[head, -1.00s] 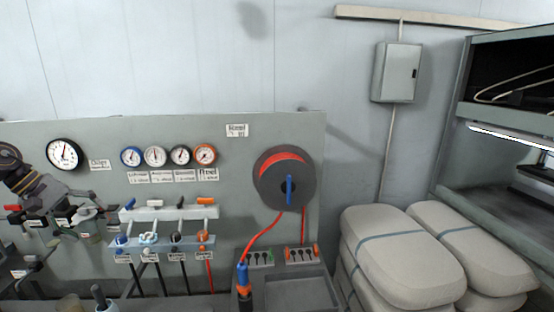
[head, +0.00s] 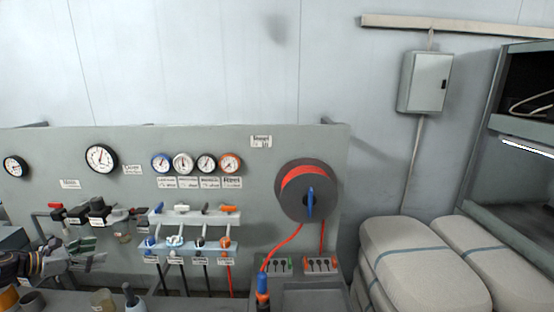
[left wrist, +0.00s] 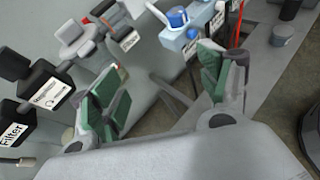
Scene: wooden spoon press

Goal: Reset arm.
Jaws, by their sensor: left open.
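My left gripper (head: 92,254) is at the lower left of the head view, in front of the grey panel (head: 110,220). Its two green-padded fingers are apart and nothing is between them. In the left wrist view the open gripper (left wrist: 165,90) points toward the panel, with fittings beyond its fingertips. My left arm comes in low from the left edge. My right gripper is not in view.
Black filter fittings (head: 97,210) and a row of valves (head: 188,243) stick out from the panel near the gripper. A hose reel (head: 306,190) hangs farther right. Grey sacks (head: 410,255) are stacked at the right. A small cup (head: 103,299) stands below the gripper.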

